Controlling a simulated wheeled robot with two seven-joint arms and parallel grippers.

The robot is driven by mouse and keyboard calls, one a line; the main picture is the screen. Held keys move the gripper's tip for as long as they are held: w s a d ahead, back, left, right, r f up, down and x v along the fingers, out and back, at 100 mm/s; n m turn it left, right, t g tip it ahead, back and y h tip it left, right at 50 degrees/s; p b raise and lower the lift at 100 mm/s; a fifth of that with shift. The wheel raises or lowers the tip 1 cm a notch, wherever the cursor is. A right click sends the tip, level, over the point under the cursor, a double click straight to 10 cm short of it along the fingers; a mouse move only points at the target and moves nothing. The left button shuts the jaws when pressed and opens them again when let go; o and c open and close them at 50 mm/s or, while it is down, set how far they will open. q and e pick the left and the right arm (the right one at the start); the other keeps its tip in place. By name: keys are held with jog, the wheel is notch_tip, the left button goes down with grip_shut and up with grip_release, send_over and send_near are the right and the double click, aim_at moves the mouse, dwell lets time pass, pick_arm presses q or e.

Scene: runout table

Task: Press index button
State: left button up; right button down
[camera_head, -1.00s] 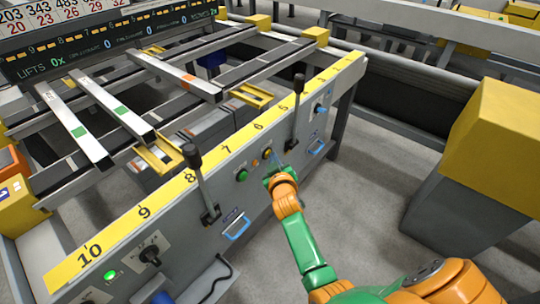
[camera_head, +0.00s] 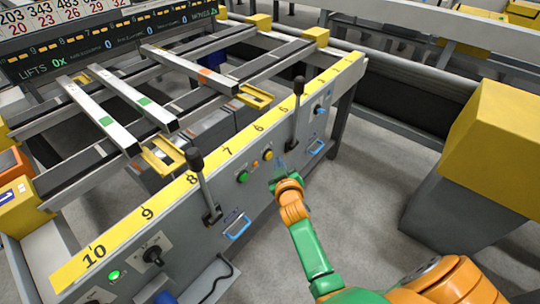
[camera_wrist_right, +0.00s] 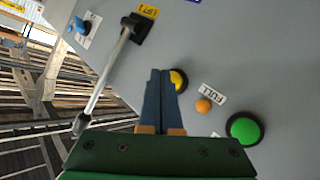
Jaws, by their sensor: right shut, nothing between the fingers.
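On the sloped grey front panel (camera_head: 190,240) there are a round yellow button (camera_head: 267,154) and a green button (camera_head: 242,177). No label I can read says which one is the index button. My right gripper (camera_head: 281,162) is shut and empty, close to the panel just right of the yellow button. In the right wrist view the shut blue fingers (camera_wrist_right: 160,75) partly cover the yellow button (camera_wrist_right: 180,80); I cannot tell whether they touch it. The green button (camera_wrist_right: 245,129) and a small orange lamp (camera_wrist_right: 203,105) marked FULL show fully there. My left gripper is not in view.
Black-knobbed levers (camera_head: 203,185) stick up from the panel on both sides of the buttons. Metal bars (camera_head: 140,98) lie across the table's rails. A yellow-topped grey post (camera_head: 490,140) stands at the right, with open floor between.

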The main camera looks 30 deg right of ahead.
jog(key=s, duration=0.1)
jog(key=s+d+p, duration=0.1)
jog(key=s, duration=0.1)
jog(key=s+d+p, duration=0.1)
jog(key=shift+s, duration=0.2)
jog(key=shift+a, duration=0.1)
dwell(0.5)
jog(key=s+a+f+n+g+y+p, duration=0.1)
jog(key=s+a+f+g+y+p, duration=0.15)
jog(key=s+a+f, duration=0.4)
jog(key=s+a+f+g+y+p, duration=0.2)
jog(key=s+a+f+g+p, duration=0.15)
jog(key=s+f, duration=0.65)
jog(key=s+f+g+p, duration=0.1)
jog(key=s+f+g, duration=0.1)
jog(key=s, duration=0.8)
jog(key=s+f+g+p, duration=0.1)
jog(key=s+f+g, duration=0.2)
jog(key=s, duration=0.7)
jog(key=shift+s+a+g+y+p, duration=0.15)
jog(key=shift+s+g+y+p, duration=0.25)
jog(key=shift+g, duration=0.4)
jog(key=shift+w+f, duration=0.15)
dwell(1.9)
